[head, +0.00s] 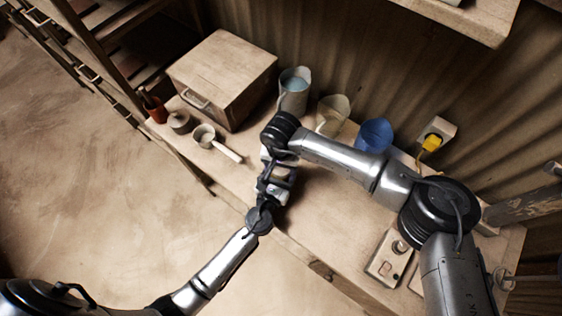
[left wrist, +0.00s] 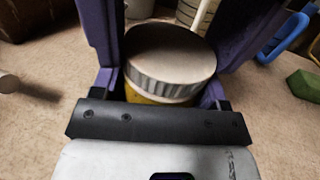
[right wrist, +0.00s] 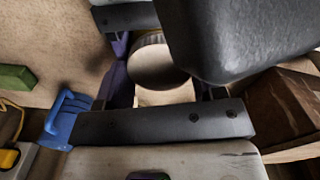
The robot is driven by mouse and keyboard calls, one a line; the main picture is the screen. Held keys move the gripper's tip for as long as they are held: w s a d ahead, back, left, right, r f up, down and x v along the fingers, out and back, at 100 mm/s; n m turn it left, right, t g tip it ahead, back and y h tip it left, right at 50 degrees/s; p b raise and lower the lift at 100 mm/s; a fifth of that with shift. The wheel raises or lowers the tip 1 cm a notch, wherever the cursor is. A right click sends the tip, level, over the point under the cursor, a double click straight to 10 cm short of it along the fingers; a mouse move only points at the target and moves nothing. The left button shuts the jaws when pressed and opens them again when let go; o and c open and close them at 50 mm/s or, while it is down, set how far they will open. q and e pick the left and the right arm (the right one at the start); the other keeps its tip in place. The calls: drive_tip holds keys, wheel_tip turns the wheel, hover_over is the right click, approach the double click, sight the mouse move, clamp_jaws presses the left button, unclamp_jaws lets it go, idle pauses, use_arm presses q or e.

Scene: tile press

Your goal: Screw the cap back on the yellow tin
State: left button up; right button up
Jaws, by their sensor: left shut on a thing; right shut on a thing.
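The yellow tin shows as a strip of yellow body (left wrist: 150,98) under a pale, ridged, round cap (left wrist: 172,55) in the left wrist view. The cap sits over the tin's top; whether its thread has caught cannot be seen. My left gripper (left wrist: 165,75) is shut on the tin, its purple fingers on either side. My right gripper (right wrist: 162,85) is shut on the cap, whose shaded round face (right wrist: 157,65) shows in the right wrist view; the exact contact is partly hidden. In the head view the two grippers meet above the bench's front edge and mostly hide the tin.
A wooden box (head: 225,75) stands behind left, with a dipper (head: 212,140) and a lidded pot (head: 179,121) near it. A grey jug (head: 294,90), a clear container (head: 333,112) and a blue one (head: 374,136) stand along the back. The bench front (head: 310,225) is mostly clear.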

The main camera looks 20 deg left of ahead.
drive_tip(key=m, duration=0.6)
drive_tip(key=o, duration=1)
drive_tip(key=shift+r, duration=2.25)
drive_tip(key=shift+c, duration=0.3)
